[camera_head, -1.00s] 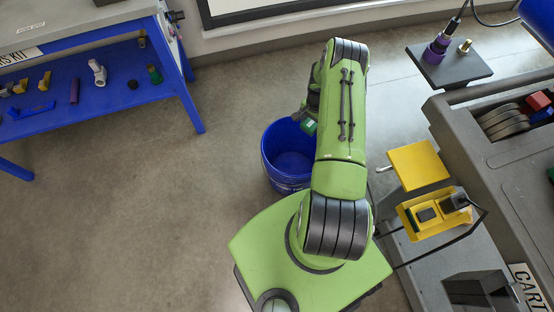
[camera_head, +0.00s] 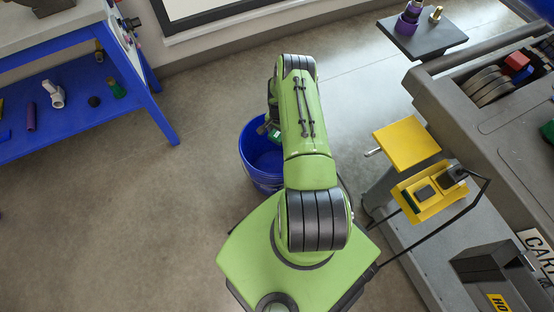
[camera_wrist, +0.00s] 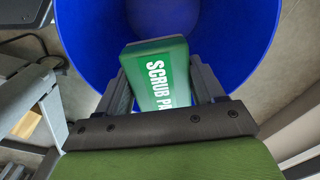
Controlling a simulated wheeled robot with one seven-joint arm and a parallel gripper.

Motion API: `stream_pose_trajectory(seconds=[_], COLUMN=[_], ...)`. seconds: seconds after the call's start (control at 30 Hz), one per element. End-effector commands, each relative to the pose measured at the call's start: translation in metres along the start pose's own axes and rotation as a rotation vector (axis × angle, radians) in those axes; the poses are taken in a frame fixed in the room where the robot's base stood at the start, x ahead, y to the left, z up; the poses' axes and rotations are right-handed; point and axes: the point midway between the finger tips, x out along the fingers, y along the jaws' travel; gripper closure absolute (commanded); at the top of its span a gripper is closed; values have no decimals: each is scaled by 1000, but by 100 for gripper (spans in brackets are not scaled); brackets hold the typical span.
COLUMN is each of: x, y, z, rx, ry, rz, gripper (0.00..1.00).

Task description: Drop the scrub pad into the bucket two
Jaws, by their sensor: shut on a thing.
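The scrub pad (camera_wrist: 160,75) is a green block with white lettering, seen in the wrist view. My gripper (camera_wrist: 161,84) is shut on it, one finger on each side. The pad is over the open mouth of a blue bucket (camera_wrist: 235,35), whose inside fills the upper part of that view. In the head view the bucket (camera_head: 268,181) stands on the floor, left of my arm and partly hidden by it. There my gripper (camera_head: 271,124) is mostly hidden by my arm, near the bucket's right rim. No number on the bucket is readable.
A blue shelf table (camera_head: 60,125) with small fittings stands at the left. A grey cart (camera_head: 455,120) with a yellow plate (camera_head: 406,145) and a yellow holder (camera_head: 428,208) is at the right. The floor left of the bucket is clear.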

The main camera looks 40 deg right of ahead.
Motion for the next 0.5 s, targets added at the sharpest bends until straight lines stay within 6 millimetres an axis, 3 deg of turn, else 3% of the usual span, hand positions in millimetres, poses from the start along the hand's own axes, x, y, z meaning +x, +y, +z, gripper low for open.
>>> stream_pose_trajectory(seconds=[0.03,0.07,0.23,0.5], x=[-1,-1,-1,-2], y=[0,0,0,0], z=[0,0,0,0], rx=[0,0,0,0], ry=[0,0,0,0], rz=[0,0,0,0], gripper=[61,29,3,3])
